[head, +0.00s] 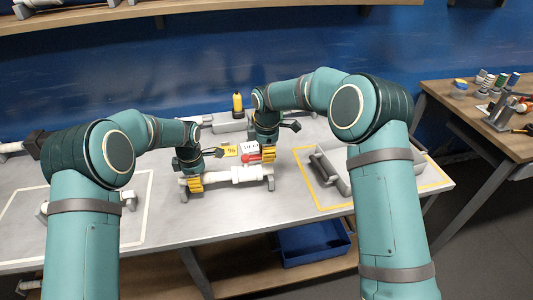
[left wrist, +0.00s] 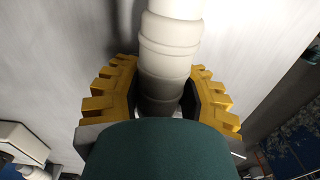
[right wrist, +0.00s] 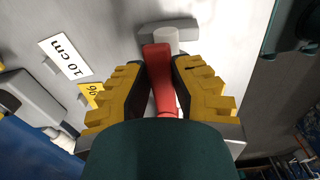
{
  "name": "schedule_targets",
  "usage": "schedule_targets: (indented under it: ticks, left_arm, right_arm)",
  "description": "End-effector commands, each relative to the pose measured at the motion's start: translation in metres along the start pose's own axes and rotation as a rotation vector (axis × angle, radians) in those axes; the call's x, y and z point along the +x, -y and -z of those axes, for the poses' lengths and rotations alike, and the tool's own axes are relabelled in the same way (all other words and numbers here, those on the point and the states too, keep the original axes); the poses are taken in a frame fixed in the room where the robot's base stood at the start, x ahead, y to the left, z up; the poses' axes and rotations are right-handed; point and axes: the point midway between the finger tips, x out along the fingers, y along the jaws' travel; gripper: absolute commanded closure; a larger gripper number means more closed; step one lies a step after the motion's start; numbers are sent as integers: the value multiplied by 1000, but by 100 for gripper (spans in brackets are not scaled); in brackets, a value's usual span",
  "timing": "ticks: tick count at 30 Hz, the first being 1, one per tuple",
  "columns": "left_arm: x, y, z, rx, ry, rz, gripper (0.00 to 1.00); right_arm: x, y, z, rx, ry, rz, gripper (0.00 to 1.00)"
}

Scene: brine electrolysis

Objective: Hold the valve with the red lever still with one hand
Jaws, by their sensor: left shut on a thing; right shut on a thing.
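The valve is a white pipe-like body (head: 240,175) lying across grey supports on the table, with a red lever (head: 252,161) near its right part. My left gripper (head: 193,184) is shut around the white body near its left end. The left wrist view shows the ribbed white pipe (left wrist: 168,45) between the yellow fingers (left wrist: 162,72). My right gripper (head: 268,156) is shut on the red lever. In the right wrist view the lever (right wrist: 160,75) stands between the yellow fingers (right wrist: 160,65). The fingers hide parts of both held places.
A yellow-black bottle-like object (head: 238,105) is further back. A blue bin (head: 310,243) sits below the tabletop.

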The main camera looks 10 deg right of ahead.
Motion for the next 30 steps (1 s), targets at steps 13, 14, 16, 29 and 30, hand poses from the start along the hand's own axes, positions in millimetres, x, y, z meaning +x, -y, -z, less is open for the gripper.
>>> schedule_targets:
  ticks: [13,14,16,29,30]
  left_arm:
    - [0,0,0,1,0,0,100]
    - [0,0,0,1,0,0,100]
    - [0,0,0,1,0,0,100]
    - [0,0,0,1,0,0,100]
    - [0,0,0,1,0,0,100]
  right_arm:
    - [-1,0,0,0,1,1,44]
    - [-2,0,0,0,1,0,44]
    - [-9,0,0,0,0,-2,44]
    - [-89,0,0,0,1,-1,44]
    - [-95,0,0,0,1,-1,44]
